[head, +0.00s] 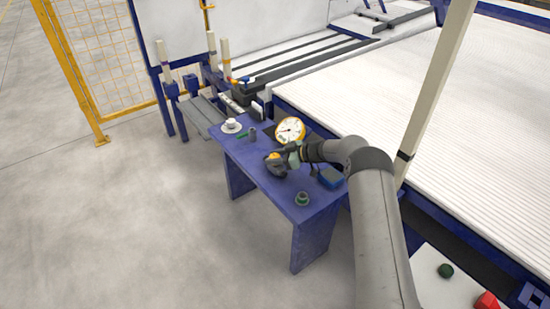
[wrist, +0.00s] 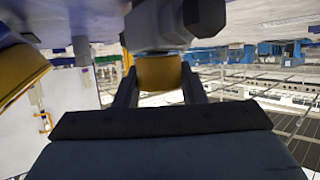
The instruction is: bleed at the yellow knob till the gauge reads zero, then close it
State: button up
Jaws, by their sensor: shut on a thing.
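The yellow knob (wrist: 158,72) sits between the two fingers of my gripper (wrist: 157,88) in the wrist view, below a grey fitting. My gripper is shut on it. In the head view my gripper (head: 276,161) is over the middle of the blue table, with a bit of yellow showing at its fingers. The round gauge (head: 290,130) has a white face and a yellow rim and stands just behind my gripper. Its needle is too small to read exactly. A yellow curved edge, likely the gauge's rim (wrist: 20,72), shows at the left of the wrist view.
A large ribbed white bed lies to the right. The floor at left is clear.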

jog(key=shift+f+n+g+b, duration=0.15)
jog(key=shift+n+g+b, duration=0.55)
jog(key=shift+g+b, duration=0.15)
jog(key=shift+r+n+g, duration=0.2)
jog(key=shift+n+g, duration=0.1)
jog(key=shift+g, duration=0.05)
jog(key=o, duration=1)
jog(key=p+v, duration=0.2)
jog(key=v, duration=1.5)
jog(key=shift+d, duration=0.25)
jog(key=shift+s+f, duration=0.1)
jog(key=shift+f, duration=0.05)
